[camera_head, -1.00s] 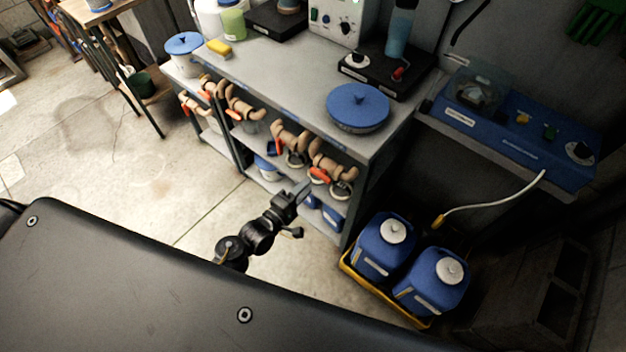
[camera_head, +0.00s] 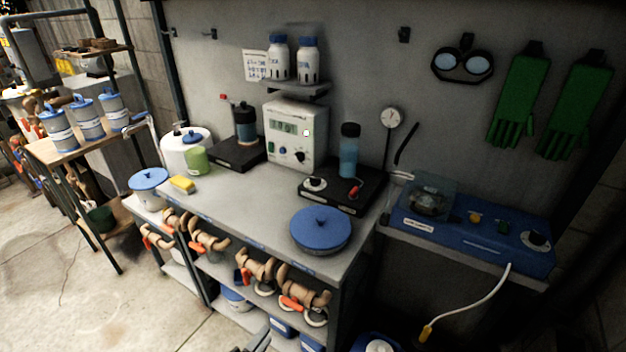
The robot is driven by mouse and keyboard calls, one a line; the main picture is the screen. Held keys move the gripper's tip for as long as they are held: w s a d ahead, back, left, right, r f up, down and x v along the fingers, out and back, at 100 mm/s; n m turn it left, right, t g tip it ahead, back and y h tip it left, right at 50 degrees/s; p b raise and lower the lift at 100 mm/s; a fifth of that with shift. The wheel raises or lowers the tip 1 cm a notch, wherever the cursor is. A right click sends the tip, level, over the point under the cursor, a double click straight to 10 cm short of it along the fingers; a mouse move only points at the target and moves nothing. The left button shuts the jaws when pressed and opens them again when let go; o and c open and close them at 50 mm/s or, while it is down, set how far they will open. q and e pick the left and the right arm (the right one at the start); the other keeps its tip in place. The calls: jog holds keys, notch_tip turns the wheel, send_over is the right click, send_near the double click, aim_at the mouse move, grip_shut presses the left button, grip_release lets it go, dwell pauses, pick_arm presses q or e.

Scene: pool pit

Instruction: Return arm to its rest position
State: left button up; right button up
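Only a small dark grey part of my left gripper (camera_head: 259,341) shows at the bottom edge, in front of the lower shelf of the workbench (camera_head: 243,200). The rest of that gripper and its arm are cut off below. Whether its fingers are open or shut cannot be made out. My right gripper does not show.
The workbench carries a blue-lidded pan (camera_head: 320,230), a control box (camera_head: 295,135) and a yellow sponge (camera_head: 182,184). Pipe valves (camera_head: 255,266) fill its shelf. A blue device (camera_head: 480,240) with a hanging white cable stands right. Open floor (camera_head: 75,290) lies left.

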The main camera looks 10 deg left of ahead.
pick_arm(q)
jog(key=s+a+f+m+g+y, duration=0.15)
jog(key=s+f+m+g, duration=0.3)
jog(key=f, duration=0.75)
jog(key=s+f+m+g+y, duration=0.25)
jog(key=s+f+m, duration=0.3)
jog(key=f, duration=0.55)
jog(key=s+a+f+m+g+y, duration=0.1)
jog(key=s+a+f+m+g, duration=0.1)
jog(key=s+f, duration=0.3)
jog(key=s+a+f+m+g+y, duration=0.1)
jog(key=s+a+f+m+g, duration=0.1)
jog(key=s, duration=1)
jog(key=s+a+f+m+g, duration=0.2)
jog(key=s+a+f+g, duration=0.1)
jog(key=s+f, duration=0.4)
jog(key=shift+s+f+g+y, duration=0.4)
jog(key=shift+s+g, duration=0.4)
jog(key=shift+s, duration=0.35)
jog(key=shift+d, duration=0.1)
jog(key=shift+w, duration=0.1)
